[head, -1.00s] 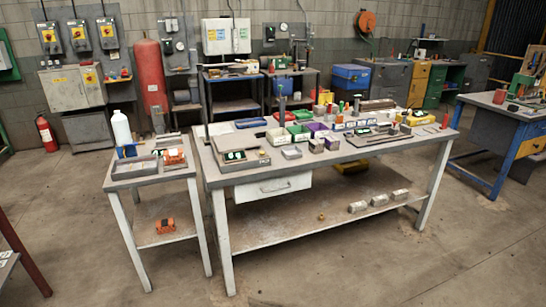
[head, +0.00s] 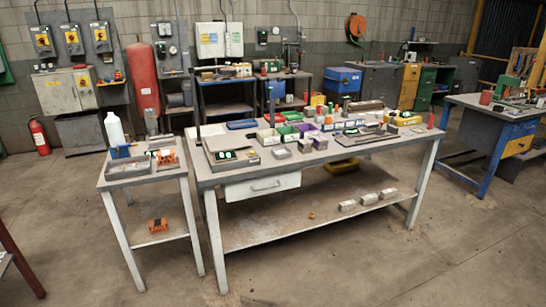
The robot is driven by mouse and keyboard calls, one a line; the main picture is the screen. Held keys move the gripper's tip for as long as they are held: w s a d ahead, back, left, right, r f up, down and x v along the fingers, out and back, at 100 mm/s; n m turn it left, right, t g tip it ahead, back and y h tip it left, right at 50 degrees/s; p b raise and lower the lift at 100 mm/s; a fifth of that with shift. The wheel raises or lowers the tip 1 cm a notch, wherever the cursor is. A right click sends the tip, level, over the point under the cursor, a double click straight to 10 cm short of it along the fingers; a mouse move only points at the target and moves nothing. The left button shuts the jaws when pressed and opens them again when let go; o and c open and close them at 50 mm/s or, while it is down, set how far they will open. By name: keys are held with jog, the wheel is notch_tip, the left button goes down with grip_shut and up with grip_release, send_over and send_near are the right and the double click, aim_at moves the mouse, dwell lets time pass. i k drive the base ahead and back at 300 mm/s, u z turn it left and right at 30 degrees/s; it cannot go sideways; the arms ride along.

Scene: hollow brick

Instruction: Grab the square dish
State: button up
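A small grey, squarish, shallow item (head: 281,152), which looks like the square dish, lies near the front edge of the main workbench (head: 222,178). It is just right of a flat device with a green display (head: 228,155). It is small in the head view, so I cannot tell whether it holds anything. Small open bins stand behind it, among them a green one (head: 289,133) and a purple one (head: 306,130). My gripper is not in view.
A small side table (head: 118,183) with a white bottle (head: 114,128) and trays stands left of the workbench. A blue-legged bench (head: 480,160) stands at the right. Grey blocks (head: 366,200) lie on the lower shelf. The floor in front is clear.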

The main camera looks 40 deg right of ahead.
aim_at(279, 152)
jog(key=z, duration=0.05)
jog(key=i, duration=1)
jog(key=u, duration=0.1)
